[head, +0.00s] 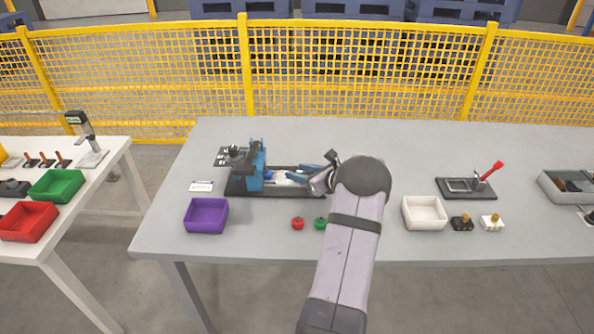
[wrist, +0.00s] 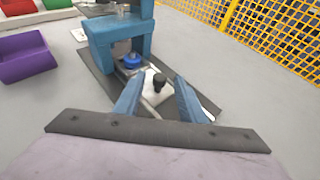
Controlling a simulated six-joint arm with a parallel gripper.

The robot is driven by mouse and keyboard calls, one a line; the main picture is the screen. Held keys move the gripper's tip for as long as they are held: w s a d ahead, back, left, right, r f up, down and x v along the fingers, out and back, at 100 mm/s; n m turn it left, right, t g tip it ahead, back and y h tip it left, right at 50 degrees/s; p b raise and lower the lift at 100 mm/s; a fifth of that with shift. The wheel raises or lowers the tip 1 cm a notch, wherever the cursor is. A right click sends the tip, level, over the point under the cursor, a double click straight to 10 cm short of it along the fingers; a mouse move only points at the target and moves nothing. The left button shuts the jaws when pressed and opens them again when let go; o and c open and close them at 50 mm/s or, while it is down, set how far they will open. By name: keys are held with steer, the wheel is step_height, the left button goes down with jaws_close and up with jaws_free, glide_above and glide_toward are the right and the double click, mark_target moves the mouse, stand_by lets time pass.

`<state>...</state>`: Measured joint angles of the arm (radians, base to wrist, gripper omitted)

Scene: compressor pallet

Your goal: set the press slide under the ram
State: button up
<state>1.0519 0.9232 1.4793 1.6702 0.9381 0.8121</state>
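The blue press (head: 257,168) stands on a dark base plate at the left of the grey table; its frame also shows at the top of the wrist view (wrist: 120,32). A blue round part (wrist: 132,61) sits at the slide's press end, close to the frame opening. My gripper (wrist: 160,78) is open, with its blue fingers on either side of the knob and visible gaps to it. In the head view my gripper (head: 304,174) partly hides the slide.
A purple bin (head: 206,215) stands in front of the press, with red (head: 297,223) and green (head: 320,223) buttons to its right. A white bin (head: 424,213) and a red-handled fixture (head: 467,187) are further right. A yellow mesh fence (head: 350,70) runs behind the table.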

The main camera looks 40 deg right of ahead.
mark_target(286, 181)
steer(key=shift+x, duration=0.8)
steer(key=shift+c, duration=0.2)
jaws_close()
steer(key=shift+w+a+f+b, duration=0.1)
steer(key=shift+w+a+b, duration=0.7)
steer(key=shift+w+a, duration=0.5)
steer(key=shift+a, duration=0.15)
steer(key=shift+o, duration=0.2)
jaws_free()
steer(key=shift+w, duration=0.1)
